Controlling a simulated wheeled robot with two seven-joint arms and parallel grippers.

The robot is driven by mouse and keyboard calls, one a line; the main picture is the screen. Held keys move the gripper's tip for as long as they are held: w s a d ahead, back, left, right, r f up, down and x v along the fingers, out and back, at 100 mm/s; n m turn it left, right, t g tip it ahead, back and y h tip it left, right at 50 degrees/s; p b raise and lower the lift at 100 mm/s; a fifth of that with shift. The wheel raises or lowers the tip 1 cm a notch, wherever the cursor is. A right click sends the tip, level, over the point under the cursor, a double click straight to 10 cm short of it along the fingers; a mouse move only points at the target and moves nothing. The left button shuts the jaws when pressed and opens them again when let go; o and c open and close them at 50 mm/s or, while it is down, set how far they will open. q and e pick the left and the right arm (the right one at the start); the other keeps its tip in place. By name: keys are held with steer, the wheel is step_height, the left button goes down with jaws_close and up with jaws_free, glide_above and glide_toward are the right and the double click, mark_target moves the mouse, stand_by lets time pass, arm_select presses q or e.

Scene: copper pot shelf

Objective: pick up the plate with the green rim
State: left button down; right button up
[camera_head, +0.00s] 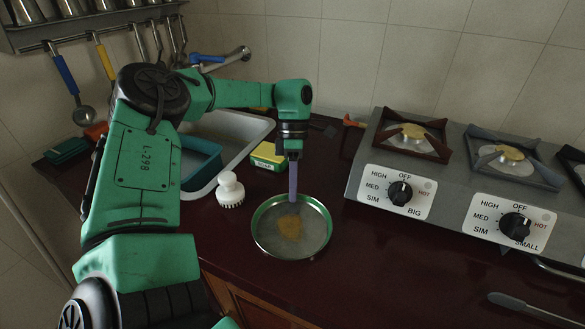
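The plate with the green rim (268,240) lies on the dark red counter in front of the sink. Its inside is grey with a yellowish-brown patch in the middle. My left gripper (294,202) points down over the far part of the plate. Its fingers show as one narrow purple-grey strip, so their opening is hidden. The fingertips overlap the plate near its far rim in the picture; I cannot tell whether they touch it. My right gripper is not in view.
A white-handled brush (230,188) and a yellow-green sponge (268,156) sit left of and behind the plate. The sink (240,128) is behind my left arm. A grey utensil (530,308) lies front right. Counter right of the plate is clear.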

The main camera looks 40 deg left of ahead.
arm_select(q)
step_height(320, 180, up, 20)
steer(key=p, duration=0.2)
